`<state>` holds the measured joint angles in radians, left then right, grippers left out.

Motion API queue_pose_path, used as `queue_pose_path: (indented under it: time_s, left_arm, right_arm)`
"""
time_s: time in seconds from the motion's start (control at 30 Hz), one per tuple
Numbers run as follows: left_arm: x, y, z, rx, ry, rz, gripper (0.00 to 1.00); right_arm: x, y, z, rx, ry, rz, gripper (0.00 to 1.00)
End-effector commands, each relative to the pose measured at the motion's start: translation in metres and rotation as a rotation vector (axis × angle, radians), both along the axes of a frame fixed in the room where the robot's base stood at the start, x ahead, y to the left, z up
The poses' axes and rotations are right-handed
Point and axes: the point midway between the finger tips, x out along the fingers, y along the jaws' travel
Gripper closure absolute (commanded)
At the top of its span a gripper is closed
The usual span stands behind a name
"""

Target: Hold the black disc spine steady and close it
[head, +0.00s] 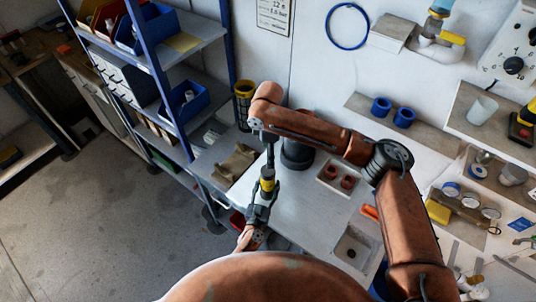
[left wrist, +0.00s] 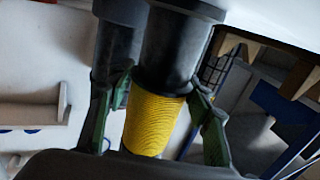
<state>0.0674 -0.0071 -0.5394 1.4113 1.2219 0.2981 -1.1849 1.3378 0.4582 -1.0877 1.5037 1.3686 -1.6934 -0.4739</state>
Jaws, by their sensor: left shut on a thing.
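A stack of yellow ribbed discs (head: 267,185) sits on a black spine (left wrist: 178,50), upright above the bench edge in the head view. The yellow stack also fills the middle of the left wrist view (left wrist: 155,122). My left gripper (head: 262,200) comes up from below, its dark green fingers (left wrist: 160,92) on either side of the yellow stack, shut on it. My right arm reaches over from the right and its gripper (head: 269,152) points down above the discs. Its fingers are too small to read.
A dark round housing (head: 297,153) stands on the white bench just right of the discs. A black and yellow cylinder (head: 244,92) stands behind. A tray with reddish-brown rings (head: 325,179) lies to the right. Blue-posted shelves (head: 164,85) rise to the left.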

Motion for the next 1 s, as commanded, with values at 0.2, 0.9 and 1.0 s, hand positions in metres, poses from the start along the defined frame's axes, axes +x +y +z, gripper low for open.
queue_pose_path:
  time_s: [0.2, 0.9, 1.0]
  left_arm:
    - [0.000, 0.000, -0.001, 0.000, 0.001, -0.001, 0.44]
    - [-0.027, 0.008, -0.002, -0.001, 0.003, 0.001, 0.32]
    - [-0.047, 0.014, -0.002, 0.000, 0.004, 0.001, 0.32]
  right_arm:
    - [0.000, 0.000, 0.000, 0.000, -0.001, 0.000, 0.38]
    - [0.000, 0.000, 0.000, 0.000, -0.001, 0.000, 0.38]
    - [0.000, 0.000, 0.000, 0.000, -0.001, 0.000, 0.38]
